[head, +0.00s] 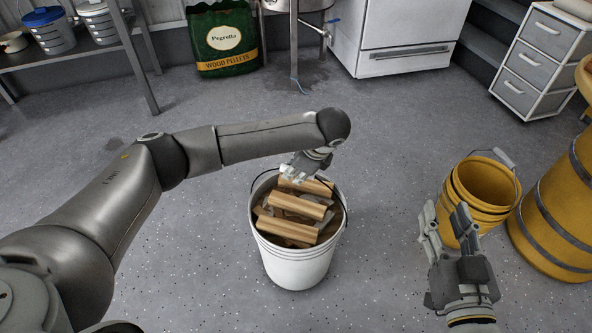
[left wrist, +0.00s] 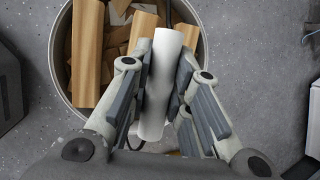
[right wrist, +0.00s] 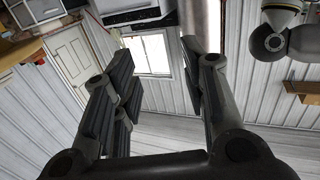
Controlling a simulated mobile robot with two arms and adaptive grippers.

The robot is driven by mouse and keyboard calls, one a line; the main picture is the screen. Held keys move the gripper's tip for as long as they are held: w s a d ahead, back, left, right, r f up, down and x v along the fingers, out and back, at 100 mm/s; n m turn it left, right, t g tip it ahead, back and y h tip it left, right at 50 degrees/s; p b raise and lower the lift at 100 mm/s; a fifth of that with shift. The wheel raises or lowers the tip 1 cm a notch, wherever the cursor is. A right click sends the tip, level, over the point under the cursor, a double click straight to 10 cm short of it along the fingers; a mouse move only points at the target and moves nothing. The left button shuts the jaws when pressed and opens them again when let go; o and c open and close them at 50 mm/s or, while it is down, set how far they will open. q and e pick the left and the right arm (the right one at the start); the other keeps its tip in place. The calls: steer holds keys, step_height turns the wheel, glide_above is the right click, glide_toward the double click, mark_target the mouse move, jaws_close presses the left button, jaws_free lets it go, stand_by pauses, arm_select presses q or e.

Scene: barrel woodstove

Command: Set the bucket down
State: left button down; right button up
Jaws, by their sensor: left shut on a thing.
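The white bucket (head: 292,266) is filled with split wood pieces (head: 296,206) and appears upright in the middle of the head view. Whether its base touches the floor cannot be told. My left gripper (head: 299,174) is above the bucket's far rim. In the left wrist view it is shut on the white handle grip (left wrist: 158,100), with the wood and the bucket rim (left wrist: 58,70) beyond. My right gripper (head: 446,212) is to the right of the white bucket, in front of a yellow bucket (head: 482,185). Its fingers are apart and empty in the right wrist view (right wrist: 165,75).
A yellow barrel (head: 556,218) stands at the right, beside the yellow bucket. A drawer unit (head: 535,65), a white appliance (head: 395,35) and a wood pellet bag (head: 224,40) stand at the back. A shelf (head: 75,58) is at back left. Grey floor around the white bucket is clear.

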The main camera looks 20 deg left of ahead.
arm_select(q)
steer(key=shift+w+r, duration=0.2)
steer(key=shift+r, duration=0.1)
arm_select(e)
steer(key=shift+f, duration=0.1)
arm_select(q)
steer(key=shift+d+p, duration=0.1)
steer(key=shift+p, duration=0.3)
arm_select(e)
steer(key=shift+s+d+f+g, duration=0.2)
steer(key=shift+f+g, duration=0.35)
steer(key=shift+f, duration=0.25)
steer(key=shift+s+d+f+g, duration=0.15)
steer(key=shift+f+g, duration=0.4)
steer(key=shift+f, duration=0.25)
steer(key=shift+f, duration=0.2)
arm_select(q)
steer(key=shift+p, duration=0.4)
arm_select(e)
steer(key=shift+s+d+f+g+h, duration=0.2)
steer(key=shift+s+f+g, duration=0.15)
steer(key=shift+f, duration=0.2)
steer(key=shift+s+d+f+g+h, duration=0.1)
steer(key=shift+s+f+g+h, duration=0.1)
steer(key=shift+f+g, duration=0.3)
steer(key=shift+s+d+f+g+h, duration=0.2)
steer(key=shift+s+f+g, duration=0.1)
steer(key=shift+f, duration=0.35)
